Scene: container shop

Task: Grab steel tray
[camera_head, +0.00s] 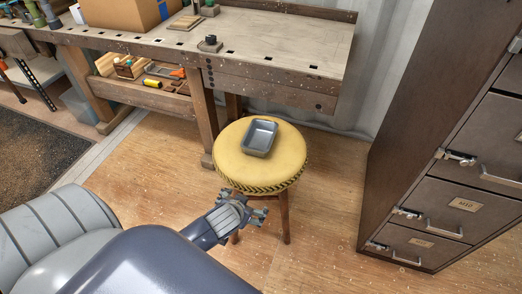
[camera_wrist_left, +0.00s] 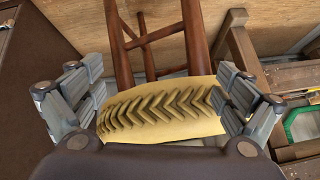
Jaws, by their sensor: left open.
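The steel tray (camera_head: 260,138) is a small grey rectangular tray with raised walls. It lies on the round yellow cushion of the stool (camera_head: 232,163) in the head view. My left gripper (camera_head: 258,212) is at the near side of the stool, in front of the cushion's braided edge and apart from the tray. In the left wrist view my left gripper (camera_wrist_left: 160,101) is open, its fingers spread on either side with the cushion's braided edge (camera_wrist_left: 155,112) showing between them. The tray does not show in that view. My right gripper is not in view.
A wooden workbench (camera_head: 275,40) with a cardboard box (camera_head: 122,14) stands behind the stool. A dark filing cabinet (camera_head: 425,130) with several drawers stands at the right. The wooden floor (camera_head: 325,235) between stool and cabinet is clear.

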